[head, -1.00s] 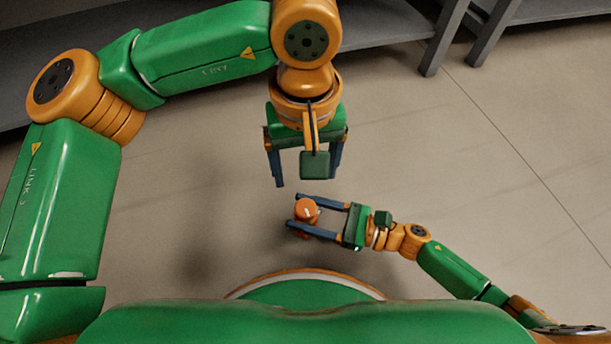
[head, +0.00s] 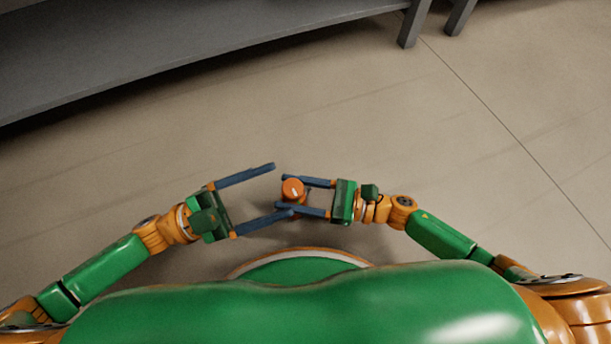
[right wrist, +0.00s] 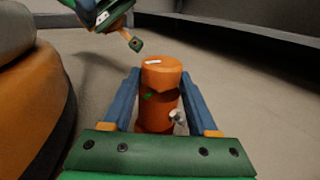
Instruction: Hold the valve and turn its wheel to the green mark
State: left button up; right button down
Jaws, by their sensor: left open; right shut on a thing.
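The valve is an orange upright cylinder with a round wheel (head: 292,189) on top that bears a white mark. In the right wrist view the valve body (right wrist: 155,118) shows a small green mark near the wheel's lower edge and a small pale fitting low on its right side. My right gripper (head: 283,193) is shut on the valve body, one finger on each side. My left gripper (head: 279,190) is open and comes from the left, its fingertips on either side of the wheel in the head view. I cannot tell whether they touch it or their exact height.
A long grey bench (head: 200,50) with legs at its right end stands at the back, well apart from the valve. The tan floor (head: 450,130) around my grippers is clear. My own green body fills the front.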

pick_arm(q)
jog(key=a+f+n+t+y, duration=0.3)
jog(key=f+n+t+y, duration=0.3)
jog(key=n, duration=0.5)
jog(key=shift+g+h, duration=0.6)
jog(key=shift+h, duration=0.1)
jog(key=x, duration=0.7)
jog(key=f+x, duration=0.1)
jog(key=x, duration=0.3)
jog(key=shift+c, duration=0.3)
